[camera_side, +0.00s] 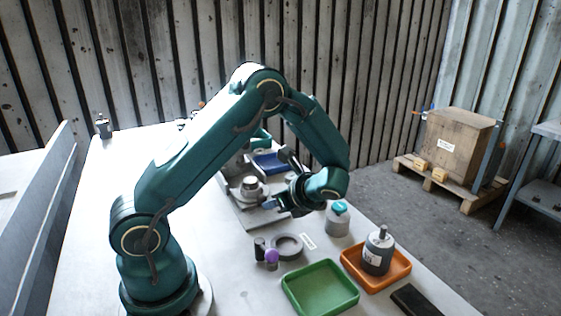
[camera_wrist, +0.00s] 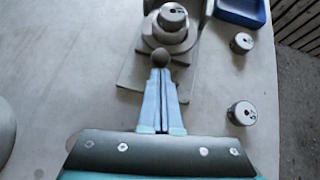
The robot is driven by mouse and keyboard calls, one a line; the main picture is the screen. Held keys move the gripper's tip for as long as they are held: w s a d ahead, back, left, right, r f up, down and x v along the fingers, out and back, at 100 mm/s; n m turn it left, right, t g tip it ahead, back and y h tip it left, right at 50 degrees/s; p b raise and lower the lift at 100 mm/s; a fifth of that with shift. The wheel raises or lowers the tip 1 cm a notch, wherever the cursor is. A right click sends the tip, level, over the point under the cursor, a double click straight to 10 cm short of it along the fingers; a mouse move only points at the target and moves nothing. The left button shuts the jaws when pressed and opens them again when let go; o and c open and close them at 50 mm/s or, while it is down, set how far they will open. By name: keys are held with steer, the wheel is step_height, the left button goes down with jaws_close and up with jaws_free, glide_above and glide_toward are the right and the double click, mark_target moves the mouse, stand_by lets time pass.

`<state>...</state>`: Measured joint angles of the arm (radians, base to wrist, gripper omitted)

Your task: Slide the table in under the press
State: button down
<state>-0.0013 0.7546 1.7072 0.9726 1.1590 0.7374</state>
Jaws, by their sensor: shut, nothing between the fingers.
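The sliding table shows in the wrist view as a grey plate (camera_wrist: 133,75) with a stepped round metal part (camera_wrist: 173,20) on it. A dark round knob (camera_wrist: 160,57) stands at its near end. My gripper (camera_wrist: 160,72) has its two blue fingers together, with the tips right at the knob; I cannot tell whether they touch it. In the side view my gripper (camera_side: 270,204) is low over the plate (camera_side: 258,219), beside the round part (camera_side: 252,188). The press lies behind the round part, partly hidden by my arm, and I cannot make out its shape.
A green tray (camera_side: 320,289), an orange tray (camera_side: 399,276) holding a grey motor (camera_side: 378,252), a teal-capped canister (camera_side: 338,219) and a grey ring (camera_side: 287,247) stand at the front right. A blue tray (camera_wrist: 240,12) is at the back. Bench left of the plate is clear.

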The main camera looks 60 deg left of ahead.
mark_target(256, 187)
steer(key=a, duration=0.7)
steer(key=shift+s+a, duration=0.1)
steer(key=shift+a, duration=0.3)
